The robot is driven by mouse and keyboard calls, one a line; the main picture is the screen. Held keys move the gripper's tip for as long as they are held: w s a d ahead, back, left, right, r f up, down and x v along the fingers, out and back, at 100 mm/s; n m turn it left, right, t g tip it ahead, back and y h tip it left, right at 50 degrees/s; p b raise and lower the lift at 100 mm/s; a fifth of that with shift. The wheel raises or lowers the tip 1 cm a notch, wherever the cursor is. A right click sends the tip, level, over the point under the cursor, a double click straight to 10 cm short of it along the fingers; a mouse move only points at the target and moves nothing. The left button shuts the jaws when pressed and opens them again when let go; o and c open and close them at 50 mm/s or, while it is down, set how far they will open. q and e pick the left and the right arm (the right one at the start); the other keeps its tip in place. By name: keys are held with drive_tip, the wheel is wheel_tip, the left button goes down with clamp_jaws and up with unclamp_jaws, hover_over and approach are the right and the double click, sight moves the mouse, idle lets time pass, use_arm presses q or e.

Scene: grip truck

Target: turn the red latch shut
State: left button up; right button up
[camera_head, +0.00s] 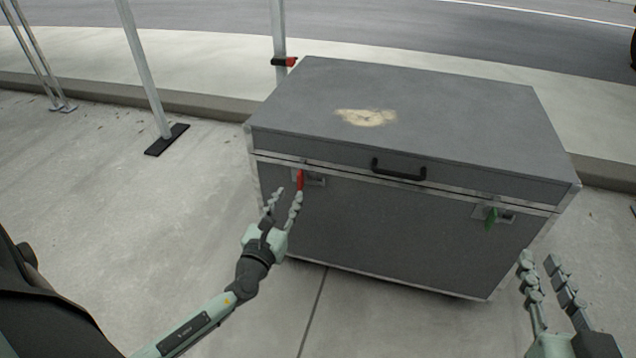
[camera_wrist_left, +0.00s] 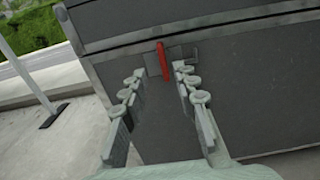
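A large grey case (camera_head: 400,230) with metal edges stands on the pavement with its lid down. The red latch (camera_head: 300,180) is on the left of its front face, just below the lid seam, and points roughly upright. In the left wrist view the red latch (camera_wrist_left: 163,60) shows ahead, between the lines of the two fingers. My left gripper (camera_head: 284,198) is open, with its fingertips close to the latch; I cannot tell whether they touch it. It also shows in the left wrist view (camera_wrist_left: 156,82), with nothing between the fingers. My right gripper (camera_head: 541,262) is open and empty, right of the case.
A black handle (camera_head: 398,169) is at the front middle of the lid. Metal poles (camera_head: 145,70) stand behind at the left.

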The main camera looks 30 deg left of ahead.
sight(298, 183)
use_arm(q)
drive_tip(key=shift+w+d, duration=0.15)
drive_tip(key=shift+w, duration=0.2)
drive_tip(key=x, duration=0.7)
drive_tip(key=shift+w, duration=0.1)
clamp_jaws()
